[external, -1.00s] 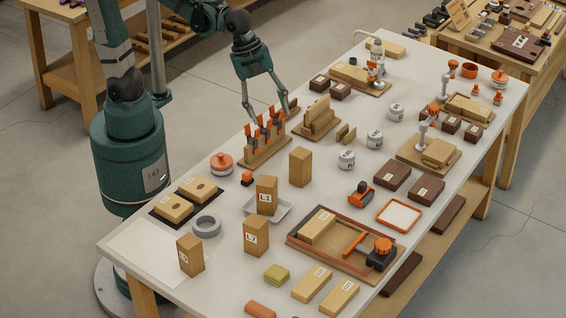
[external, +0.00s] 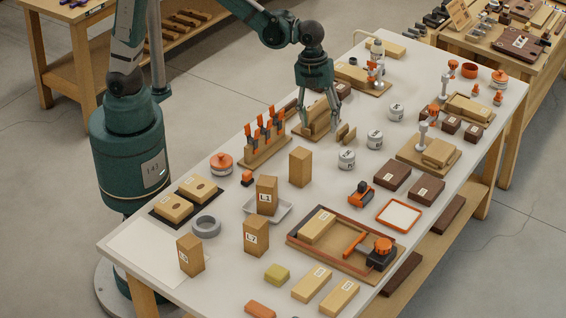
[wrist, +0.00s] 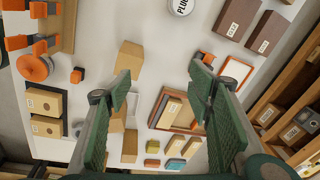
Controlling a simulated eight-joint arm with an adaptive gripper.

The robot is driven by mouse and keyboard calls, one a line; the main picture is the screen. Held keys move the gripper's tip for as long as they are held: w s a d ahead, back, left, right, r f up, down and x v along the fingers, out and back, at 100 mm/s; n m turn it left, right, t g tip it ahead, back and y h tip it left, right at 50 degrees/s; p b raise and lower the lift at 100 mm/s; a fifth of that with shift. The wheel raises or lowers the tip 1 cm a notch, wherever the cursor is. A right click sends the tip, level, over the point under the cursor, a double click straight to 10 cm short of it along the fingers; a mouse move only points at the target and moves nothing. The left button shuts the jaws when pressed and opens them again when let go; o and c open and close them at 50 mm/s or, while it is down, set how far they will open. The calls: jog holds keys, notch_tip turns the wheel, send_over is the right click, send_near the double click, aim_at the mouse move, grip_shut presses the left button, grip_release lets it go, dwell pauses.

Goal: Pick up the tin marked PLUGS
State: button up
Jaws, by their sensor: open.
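Three white tins with grey bands stand on the bench in the external view, their labels too small to read there. The front one (external: 346,159) matches by position the tin marked PLUGS (wrist: 181,6), which is cut by the top edge of the wrist view. The other two tins (external: 375,139) (external: 396,112) stand behind it to the right. My gripper (external: 320,116) is open and empty, pointing down in front of the wooden slotted rack, up and left of the front tin. Its spread fingers also show in the wrist view (wrist: 160,88).
An orange-handled tool rack (external: 264,142) stands left of my gripper.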

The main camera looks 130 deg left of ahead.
jog(key=w+a+f+m+g+p, duration=0.1)
jog(key=w+a+f+m, duration=0.2)
jog(key=a+f, duration=0.4)
jog(key=m+h+p, duration=0.1)
jog(key=m, duration=0.2)
send_over(347, 154)
jog(key=a, duration=0.1)
jog(key=shift+g, duration=0.4)
jog(key=f, duration=0.5)
jog(key=shift+w+a+f, duration=0.1)
jog(key=shift+w+f, duration=0.1)
jog(key=shift+f, duration=0.15)
jog(key=shift+f, duration=0.1)
jog(key=shift+f, duration=1.25)
jog(key=shift+s+d+f+b, duration=0.1)
jog(key=shift+d+f+b, duration=0.1)
jog(key=shift+f, duration=0.65)
jog(key=shift+s+d+f+b, duration=0.1)
jog(key=shift+d+f+b, duration=0.1)
jog(key=shift+f, duration=0.65)
jog(key=shift+d+f+b, duration=0.15)
jog(key=shift+f+b, duration=0.05)
jog(key=shift+f, duration=0.65)
